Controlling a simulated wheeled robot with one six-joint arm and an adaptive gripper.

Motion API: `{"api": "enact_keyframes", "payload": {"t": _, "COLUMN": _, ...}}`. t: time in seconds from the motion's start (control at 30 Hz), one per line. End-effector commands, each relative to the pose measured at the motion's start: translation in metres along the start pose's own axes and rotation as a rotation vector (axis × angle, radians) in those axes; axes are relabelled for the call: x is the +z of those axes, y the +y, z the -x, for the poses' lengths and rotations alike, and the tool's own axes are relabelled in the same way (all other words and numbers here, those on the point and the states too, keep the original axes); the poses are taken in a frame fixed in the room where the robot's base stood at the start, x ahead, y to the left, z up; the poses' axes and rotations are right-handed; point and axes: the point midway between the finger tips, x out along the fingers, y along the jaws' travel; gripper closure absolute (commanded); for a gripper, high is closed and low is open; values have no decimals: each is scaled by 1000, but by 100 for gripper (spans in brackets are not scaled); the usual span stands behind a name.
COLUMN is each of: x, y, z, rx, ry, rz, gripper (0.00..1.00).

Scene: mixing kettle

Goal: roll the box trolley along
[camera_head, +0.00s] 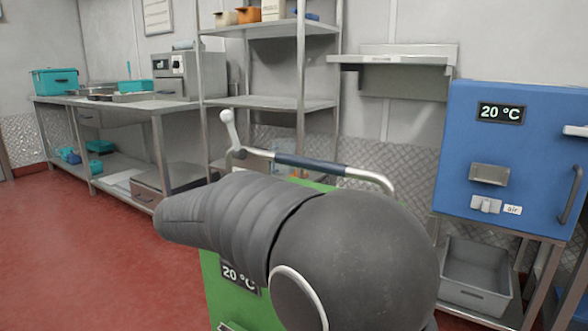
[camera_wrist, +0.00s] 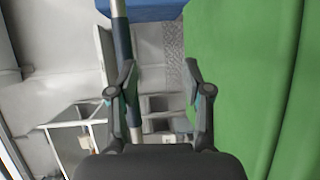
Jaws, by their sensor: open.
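The box trolley (camera_head: 232,308) is a green box with a 20 °C display, low in the middle of the head view and largely hidden by my arm. Its curved metal handle (camera_head: 368,175) with a dark blue grip (camera_head: 310,164) rises above the box. In the wrist view the handle's blue grip (camera_wrist: 122,38) runs upright at the left finger, and the green box (camera_wrist: 240,70) fills the right side. My gripper (camera_wrist: 160,72) is open, its fingers apart; I cannot tell whether one touches the bar. The head view hides the gripper behind my arm.
A steel bench (camera_head: 120,101) with teal boxes stands at the left. A steel rack (camera_head: 265,104) stands behind the trolley. A blue cabinet (camera_head: 535,150) with a 20 °C display stands on a frame at the right, a grey bin (camera_head: 475,285) below. Red floor is clear at the left.

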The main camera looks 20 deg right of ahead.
Motion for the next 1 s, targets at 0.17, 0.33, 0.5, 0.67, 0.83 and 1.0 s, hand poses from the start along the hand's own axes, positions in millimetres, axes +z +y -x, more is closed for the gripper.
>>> {"api": "enact_keyframes", "payload": {"t": 0.17, "x": -45, "y": 11, "z": 29, "rx": 203, "ry": 36, "rz": -47, "gripper": 50}}
{"api": "enact_keyframes", "payload": {"t": 0.33, "x": -59, "y": 18, "z": 41, "rx": 282, "ry": 51, "rz": -77, "gripper": 50}}
{"api": "enact_keyframes", "payload": {"t": 0.5, "x": -60, "y": 23, "z": 30, "rx": 289, "ry": 51, "rz": -80, "gripper": 50}}
{"api": "enact_keyframes", "payload": {"t": 0.67, "x": -61, "y": 30, "z": 4, "rx": 288, "ry": 49, "rz": -79, "gripper": 50}}
{"api": "enact_keyframes", "payload": {"t": 0.83, "x": -62, "y": 40, "z": -28, "rx": 287, "ry": 49, "rz": -78, "gripper": 50}}
{"api": "enact_keyframes", "payload": {"t": 1.0, "x": -63, "y": 48, "z": -56, "rx": 286, "ry": 49, "rz": -78, "gripper": 50}}
